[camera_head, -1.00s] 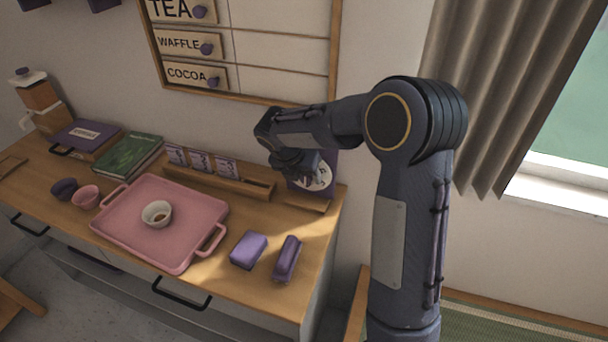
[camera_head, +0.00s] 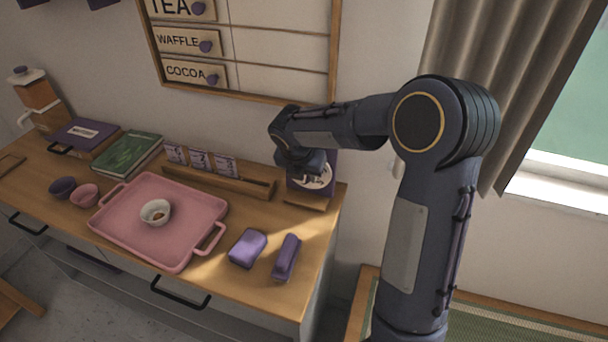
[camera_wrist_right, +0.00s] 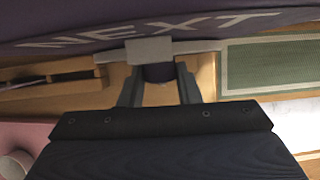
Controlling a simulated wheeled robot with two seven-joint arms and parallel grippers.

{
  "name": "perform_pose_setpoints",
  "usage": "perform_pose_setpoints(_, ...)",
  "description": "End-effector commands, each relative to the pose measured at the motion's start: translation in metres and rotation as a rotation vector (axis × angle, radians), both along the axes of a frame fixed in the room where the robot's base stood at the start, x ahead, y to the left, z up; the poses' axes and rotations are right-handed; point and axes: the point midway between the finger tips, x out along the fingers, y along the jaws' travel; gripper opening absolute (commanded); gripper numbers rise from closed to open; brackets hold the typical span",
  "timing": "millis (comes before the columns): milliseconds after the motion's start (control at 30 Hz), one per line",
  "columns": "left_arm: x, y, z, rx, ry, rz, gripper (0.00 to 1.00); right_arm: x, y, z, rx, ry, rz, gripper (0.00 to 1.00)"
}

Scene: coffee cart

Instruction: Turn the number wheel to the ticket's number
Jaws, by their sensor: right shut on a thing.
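The number wheel is a white dial (camera_head: 322,181) with dark marks on a dark purple stand (camera_head: 329,160) at the counter's right end. My right gripper (camera_head: 303,170) is in front of it and hides its left and upper part. In the right wrist view, my right gripper (camera_wrist_right: 159,94) is shut on a dark purple knob (camera_wrist_right: 158,73) below a panel (camera_wrist_right: 90,30) lettered "NEXT". The number at the wheel's pointer cannot be read. Several number tickets (camera_head: 199,161) stand in a wooden rack (camera_head: 222,184) left of the wheel. My left gripper is not in view.
A pink tray (camera_head: 130,235) with a small white bowl (camera_head: 155,212) lies left of a purple block (camera_head: 248,248) and a longer purple piece (camera_head: 287,257). A green book (camera_head: 127,153) is farther back. A menu board (camera_head: 285,50) hangs above. A curtain (camera_head: 480,90) hangs right.

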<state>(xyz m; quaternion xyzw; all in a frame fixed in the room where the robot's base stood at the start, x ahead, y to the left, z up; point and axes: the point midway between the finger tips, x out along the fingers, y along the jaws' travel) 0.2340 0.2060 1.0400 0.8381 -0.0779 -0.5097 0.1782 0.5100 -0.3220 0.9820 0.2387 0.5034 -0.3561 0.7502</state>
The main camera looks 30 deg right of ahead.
Motion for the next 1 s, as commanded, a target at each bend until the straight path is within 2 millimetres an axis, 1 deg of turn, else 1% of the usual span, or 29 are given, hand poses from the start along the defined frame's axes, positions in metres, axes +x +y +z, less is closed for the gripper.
perform_pose_setpoints(33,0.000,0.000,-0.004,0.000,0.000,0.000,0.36,-0.001,-0.002,-0.001,0.024,-0.030,-0.005,0.07)
perform_pose_setpoints(200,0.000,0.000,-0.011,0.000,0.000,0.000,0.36,-0.003,-0.004,-0.001,0.108,-0.130,-0.006,0.07)
perform_pose_setpoints(500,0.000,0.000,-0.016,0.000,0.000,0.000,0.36,-0.005,-0.006,-0.001,0.233,-0.274,-0.005,0.07)
perform_pose_setpoints(733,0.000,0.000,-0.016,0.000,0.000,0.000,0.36,-0.006,-0.006,-0.001,0.286,-0.336,-0.003,0.07)
perform_pose_setpoints(1000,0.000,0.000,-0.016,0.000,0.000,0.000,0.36,-0.006,-0.005,-0.001,0.303,-0.355,-0.002,0.07)
